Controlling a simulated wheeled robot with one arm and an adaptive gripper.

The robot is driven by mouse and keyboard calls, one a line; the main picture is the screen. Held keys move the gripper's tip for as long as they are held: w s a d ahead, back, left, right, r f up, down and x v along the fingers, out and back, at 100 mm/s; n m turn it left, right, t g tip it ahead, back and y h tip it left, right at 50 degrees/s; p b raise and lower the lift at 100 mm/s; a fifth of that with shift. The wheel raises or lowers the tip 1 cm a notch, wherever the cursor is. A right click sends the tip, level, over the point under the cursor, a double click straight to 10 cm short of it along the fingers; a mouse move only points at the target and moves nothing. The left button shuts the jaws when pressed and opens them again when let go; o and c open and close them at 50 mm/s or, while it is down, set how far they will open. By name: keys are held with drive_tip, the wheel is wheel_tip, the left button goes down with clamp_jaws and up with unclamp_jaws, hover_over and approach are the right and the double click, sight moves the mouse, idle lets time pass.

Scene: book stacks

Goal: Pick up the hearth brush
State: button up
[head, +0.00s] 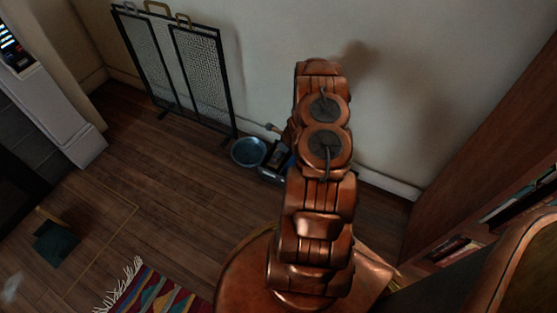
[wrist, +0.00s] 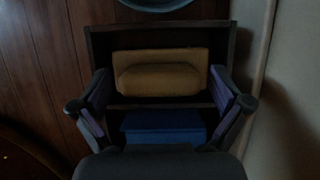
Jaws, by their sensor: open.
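No brush with clear bristles shows, so I cannot tell for sure which thing is the hearth brush. In the wrist view a tan block-like object (wrist: 160,75) with a rounded raised front lies in a dark open box; it may be the brush. A blue block (wrist: 163,127) lies nearer to me in the same box. My gripper (wrist: 160,82) is open, its fingers to the left and right of the tan object, with nothing held. Its height above the box is hard to judge. In the head view my arm hides most of this spot.
The dark box (wrist: 220,40) stands close to the pale wall (wrist: 290,60). A blue-grey basin (head: 248,152) is beside it. A black mesh fire screen (head: 200,80) leans near the wall. A dark teal object (head: 55,243) lies on the floor at left. A patterned rug (head: 160,292) is in front.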

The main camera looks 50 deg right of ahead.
drive_tip(key=shift+w+f, duration=0.2)
drive_tip(key=shift+f, duration=0.15)
drive_tip(key=shift+c, duration=0.4)
drive_tip(key=c, duration=1.2)
wheel_tip(320, 180, up, 10)
drive_tip(key=p, duration=0.3)
drive_tip(key=o, duration=0.6)
drive_tip(key=shift+r, duration=0.1)
drive_tip(key=c, duration=0.4)
